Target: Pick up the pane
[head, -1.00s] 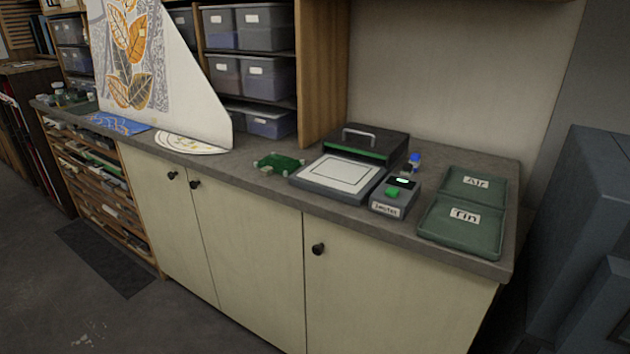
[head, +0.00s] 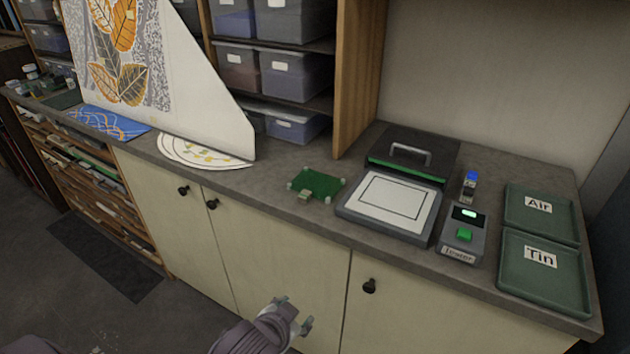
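A small green square (head: 318,184) with pale blocks at its corners lies on the counter, left of the flat unit. It may be the pane or a holder under it; a clear sheet cannot be made out. My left gripper (head: 295,313) is at the bottom of the head view, in front of the cabinet doors and below the counter edge. Its two fingertips are apart with nothing between them. My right gripper is not in view.
A flat unit with a white, black-outlined plate (head: 393,203) and handled lid (head: 409,152) stands right of the square. Beside it are a small tester box (head: 462,237), a blue-capped item (head: 470,185), and trays marked Air (head: 565,222) and Tin (head: 510,279).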

